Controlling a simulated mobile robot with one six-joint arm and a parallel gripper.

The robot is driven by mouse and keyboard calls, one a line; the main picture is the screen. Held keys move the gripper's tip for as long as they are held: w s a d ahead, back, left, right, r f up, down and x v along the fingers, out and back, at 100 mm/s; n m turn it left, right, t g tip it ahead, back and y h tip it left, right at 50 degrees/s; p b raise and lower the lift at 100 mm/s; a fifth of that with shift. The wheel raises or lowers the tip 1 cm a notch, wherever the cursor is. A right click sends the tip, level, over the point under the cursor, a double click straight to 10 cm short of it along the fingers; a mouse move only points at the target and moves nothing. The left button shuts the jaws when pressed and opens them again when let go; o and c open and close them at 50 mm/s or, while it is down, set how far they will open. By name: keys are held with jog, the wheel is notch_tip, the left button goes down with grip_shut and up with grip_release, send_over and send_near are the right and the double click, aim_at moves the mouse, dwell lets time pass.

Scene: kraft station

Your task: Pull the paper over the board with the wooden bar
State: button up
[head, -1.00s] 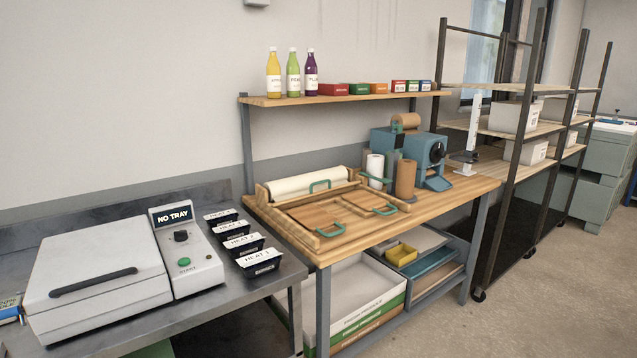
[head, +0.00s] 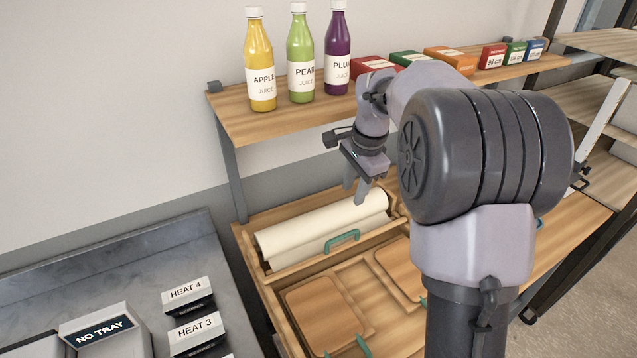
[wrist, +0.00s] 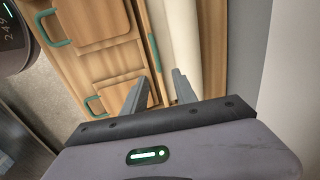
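The cream paper roll (head: 318,228) lies in a wooden frame at the back of the workbench. The wooden bar (head: 305,257) with a green handle (head: 343,240) runs along the roll's front side. In front of it, two wooden boards (head: 318,312) lie in the frame; my arm partly hides the right one. My gripper (head: 355,190) is open and empty, above the roll's right part, pointing down. In the wrist view its two fingers (wrist: 163,85) stand apart, with the bar's green handle (wrist: 153,55) and the paper roll (wrist: 184,40) beyond them.
A shelf (head: 245,127) above the bench holds juice bottles (head: 300,55) and small boxes (head: 448,60), close to my arm. At the lower left are the NO TRAY machine (head: 105,330) and HEAT trays (head: 190,300).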

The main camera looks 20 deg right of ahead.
jog(key=b, duration=0.2)
send_near(342, 236)
jog(key=f+b, duration=0.1)
jog(key=f, duration=0.1)
jog(key=w+f+b, duration=0.1)
jog(key=f, duration=0.5)
jog(key=shift+w+a+b, duration=0.15)
jog(key=shift+w+b, duration=0.1)
jog(key=shift+b, duration=0.15)
jog(key=shift+r, duration=0.1)
jog(key=shift+c, duration=0.4)
grip_shut()
